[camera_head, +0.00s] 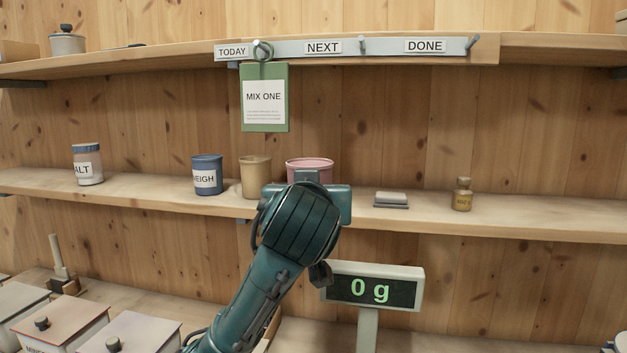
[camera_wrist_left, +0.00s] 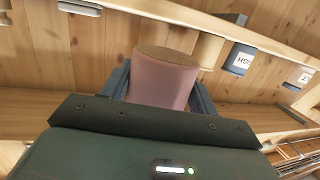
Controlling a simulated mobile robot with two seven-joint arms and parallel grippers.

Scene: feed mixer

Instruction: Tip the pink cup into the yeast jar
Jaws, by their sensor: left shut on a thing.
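The pink cup (camera_head: 310,165) is at the middle shelf, its lower part hidden behind my left gripper (camera_head: 305,182). In the left wrist view the pink cup (camera_wrist_left: 162,80) stands between the two fingers, with a brown surface at its top. My left gripper is shut on it; the cup looks upright. I cannot tell whether its base touches the shelf. A small amber jar (camera_head: 462,197) with a stopper stands further right on the shelf; its label is too small to read, so I cannot confirm it is the yeast jar. My right gripper is not in view.
A tan cup (camera_head: 255,176), a blue cup (camera_head: 207,174) and a salt jar (camera_head: 87,163) stand left on the shelf. A grey stack (camera_head: 391,200) lies between the pink cup and the amber jar. A scale display (camera_head: 371,289) reads 0 g. A green card (camera_head: 264,98) hangs above.

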